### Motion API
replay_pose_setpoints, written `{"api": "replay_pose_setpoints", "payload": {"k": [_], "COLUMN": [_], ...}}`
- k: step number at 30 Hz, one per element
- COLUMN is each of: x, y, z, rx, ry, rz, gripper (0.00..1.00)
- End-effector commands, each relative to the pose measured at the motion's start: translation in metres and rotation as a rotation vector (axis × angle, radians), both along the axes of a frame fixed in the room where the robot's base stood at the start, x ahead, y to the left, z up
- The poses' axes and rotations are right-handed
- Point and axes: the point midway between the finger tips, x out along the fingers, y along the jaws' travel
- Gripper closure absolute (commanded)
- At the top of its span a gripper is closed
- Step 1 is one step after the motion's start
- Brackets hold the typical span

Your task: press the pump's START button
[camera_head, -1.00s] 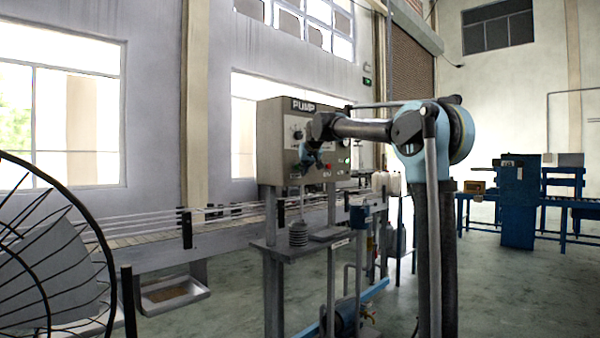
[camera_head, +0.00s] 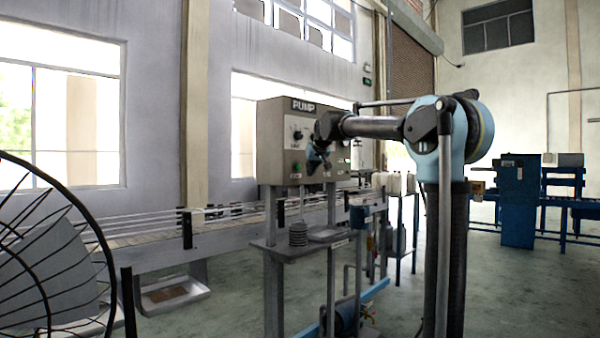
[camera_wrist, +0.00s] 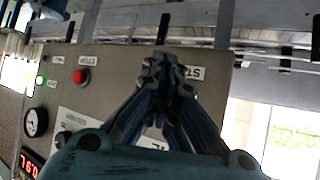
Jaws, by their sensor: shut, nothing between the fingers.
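The grey pump control box (camera_head: 275,150), marked PUMP, stands on posts; its panel (camera_wrist: 115,60) appears upside down in the wrist view. A green button (camera_head: 296,168) shows low on the panel's left side in the head view. In the wrist view, a label beginning "ST" (camera_wrist: 193,72) sits beside the fingertips, and any button by it is hidden behind the fingers. A red button (camera_wrist: 82,76) with its own label is apart from them. My gripper (camera_wrist: 163,62) is shut and empty in front of the panel; it also shows in the head view (camera_head: 317,160). Contact cannot be told.
The panel also carries a lit green lamp (camera_wrist: 40,80), a round gauge (camera_wrist: 36,122) and a red digital display (camera_wrist: 29,165). A conveyor (camera_head: 225,232) runs behind the pump stand. A fan cage (camera_head: 50,260) is at the near left. White containers (camera_head: 393,183) stand right of the pump.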

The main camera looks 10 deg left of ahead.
Motion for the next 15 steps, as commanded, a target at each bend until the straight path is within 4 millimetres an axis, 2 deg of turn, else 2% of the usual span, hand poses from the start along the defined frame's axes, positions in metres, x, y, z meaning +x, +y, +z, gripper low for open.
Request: {"api": "replay_pose_setpoints", "payload": {"k": [7,15], "x": [-0.012,-0.013], "y": [-0.015,-0.016], "z": [0.0,0.0], "rx": [-0.001,-0.001], "ry": [0.0,0.0], "rz": [-0.001,0.001], "gripper": [1.0,1.0]}}
